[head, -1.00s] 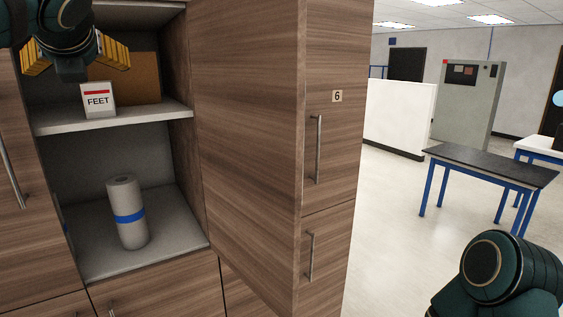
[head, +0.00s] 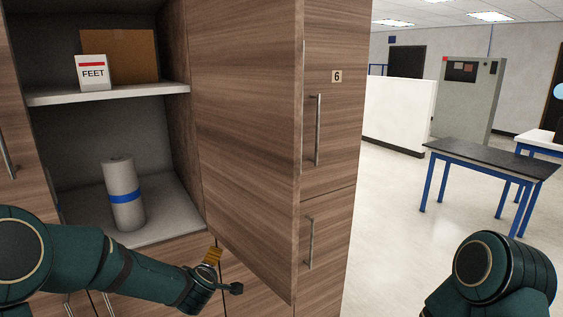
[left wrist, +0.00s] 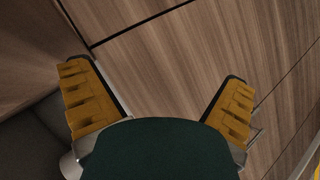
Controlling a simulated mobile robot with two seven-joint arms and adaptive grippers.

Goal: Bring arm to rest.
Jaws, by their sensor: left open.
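My left arm comes in from the left in the head view, in front of the lower part of the open cabinet (head: 180,225). My left gripper (head: 212,256) is by the cabinet's lower fronts, left of the open wooden door (head: 245,130); little of it shows there. In the left wrist view my left gripper (left wrist: 158,95) has its two yellow-padded fingers spread apart with nothing between them, facing wood panels. Part of my right arm shows at the lower right of the head view; its gripper is out of frame.
A grey roll with a blue band (head: 124,170) stands upright below.

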